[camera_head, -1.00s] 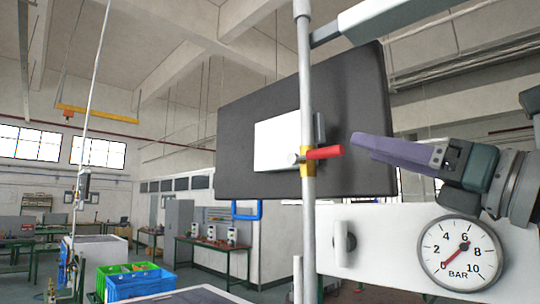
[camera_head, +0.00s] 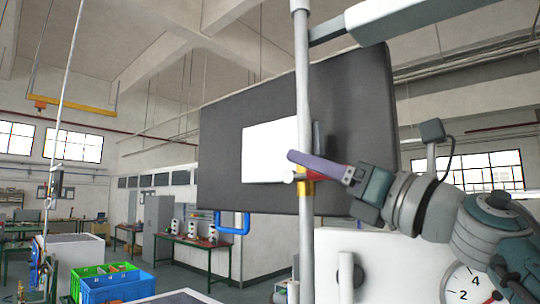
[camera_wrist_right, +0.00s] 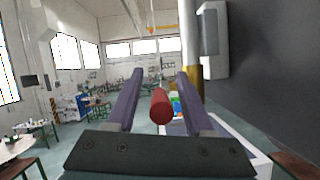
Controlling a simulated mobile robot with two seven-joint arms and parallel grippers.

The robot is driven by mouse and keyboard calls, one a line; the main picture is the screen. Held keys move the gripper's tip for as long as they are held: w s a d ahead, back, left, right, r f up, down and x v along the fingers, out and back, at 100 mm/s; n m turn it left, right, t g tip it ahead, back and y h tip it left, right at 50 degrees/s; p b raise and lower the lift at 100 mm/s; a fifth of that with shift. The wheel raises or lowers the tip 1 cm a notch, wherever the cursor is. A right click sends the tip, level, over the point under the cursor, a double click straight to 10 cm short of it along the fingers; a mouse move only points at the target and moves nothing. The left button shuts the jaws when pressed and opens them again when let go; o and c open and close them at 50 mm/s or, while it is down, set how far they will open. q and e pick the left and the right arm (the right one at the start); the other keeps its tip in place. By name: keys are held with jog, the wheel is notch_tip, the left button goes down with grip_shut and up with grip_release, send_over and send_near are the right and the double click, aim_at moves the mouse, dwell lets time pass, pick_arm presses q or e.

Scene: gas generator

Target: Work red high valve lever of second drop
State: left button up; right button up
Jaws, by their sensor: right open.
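The red valve lever (camera_wrist_right: 159,106) points towards the right wrist camera and lies between my right gripper's fingers (camera_wrist_right: 160,76), with visible space on both sides. In the head view, the lever (camera_head: 312,172) is largely hidden behind the purple finger of my right gripper (camera_head: 298,159). The lever sits on a yellow valve body (camera_head: 305,188) on a vertical grey pipe (camera_head: 306,240). The yellow valve (camera_wrist_right: 191,82) also shows in the wrist view. My right gripper is open around the lever; contact cannot be told. My left gripper is not in view.
A dark panel (camera_head: 225,150) with a white sheet (camera_head: 268,150) stands close behind the pipe. A blue handle (camera_head: 233,226) is below it. A pressure gauge (camera_head: 470,285) is at lower right. Green and blue crates (camera_head: 115,285) are at lower left.

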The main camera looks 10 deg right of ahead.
jog(key=shift+c, duration=0.2)
grip_shut()
dwell(1.3)
